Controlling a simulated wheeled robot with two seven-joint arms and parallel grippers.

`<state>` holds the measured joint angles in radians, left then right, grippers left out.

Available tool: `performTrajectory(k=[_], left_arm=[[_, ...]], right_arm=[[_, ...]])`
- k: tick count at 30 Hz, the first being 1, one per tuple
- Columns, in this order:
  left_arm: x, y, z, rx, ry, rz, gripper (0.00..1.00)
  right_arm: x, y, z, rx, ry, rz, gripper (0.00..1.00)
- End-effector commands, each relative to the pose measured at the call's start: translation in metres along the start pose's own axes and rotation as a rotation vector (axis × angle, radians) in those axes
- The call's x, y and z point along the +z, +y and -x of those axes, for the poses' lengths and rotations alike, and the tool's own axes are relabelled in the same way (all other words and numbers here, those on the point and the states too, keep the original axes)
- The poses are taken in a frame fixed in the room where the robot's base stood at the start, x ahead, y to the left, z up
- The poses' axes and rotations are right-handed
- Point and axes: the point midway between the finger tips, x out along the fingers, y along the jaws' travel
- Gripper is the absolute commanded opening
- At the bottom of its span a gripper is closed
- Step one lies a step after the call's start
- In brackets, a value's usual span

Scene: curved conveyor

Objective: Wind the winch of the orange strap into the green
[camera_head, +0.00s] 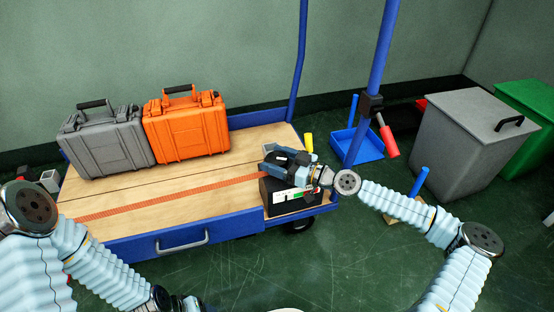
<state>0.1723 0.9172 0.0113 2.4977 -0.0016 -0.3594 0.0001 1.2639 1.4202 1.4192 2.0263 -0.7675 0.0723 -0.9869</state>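The orange strap (180,198) lies flat and straight across the wooden cart bed and runs to the winch. The winch (270,209) is a dark box at the cart's right end, with a strip of green, white and red (290,195) on its front. A pointer on the strip is too small to tell. My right gripper (276,157) is at the top of the winch and hides part of it; whether its fingers hold anything is unclear. A yellow handle (308,142) stands just behind the gripper. My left gripper (185,304) shows only in part at the bottom edge.
A grey case (108,146) and an orange case (186,130) stand side by side at the bed's back left. Blue posts (376,75) rise at the cart's right. A blue tray (357,146), a grey bin (462,135) and a green bin (532,118) stand farther right.

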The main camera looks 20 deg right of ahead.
Motion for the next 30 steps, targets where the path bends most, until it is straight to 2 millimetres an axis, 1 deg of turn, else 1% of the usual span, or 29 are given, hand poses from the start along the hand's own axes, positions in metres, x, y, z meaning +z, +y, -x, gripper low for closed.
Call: performTrajectory(k=[1,6,11,17,23,30], left_arm=[[0.000,0.000,0.000,0.000,0.000,0.000,0.64],[0.000,0.000,0.000,0.000,0.000,0.000,0.64],[0.000,0.001,0.002,0.000,0.000,0.000,0.64],[0.000,0.005,0.015,0.000,-0.003,-0.001,0.64],[0.001,0.015,0.038,0.001,-0.008,-0.002,0.64],[0.002,0.025,0.067,0.001,-0.017,-0.003,0.64]], right_arm=[[0.000,0.000,0.000,0.000,0.000,0.000,0.65],[0.000,0.000,0.000,0.000,0.000,0.000,0.40],[-0.001,0.000,0.000,0.007,0.000,0.000,0.40],[-0.004,-0.001,0.000,0.061,-0.003,0.001,0.40],[-0.008,-0.002,0.000,0.187,-0.005,0.004,0.40],[-0.007,-0.004,-0.002,0.401,-0.005,0.002,0.40]])
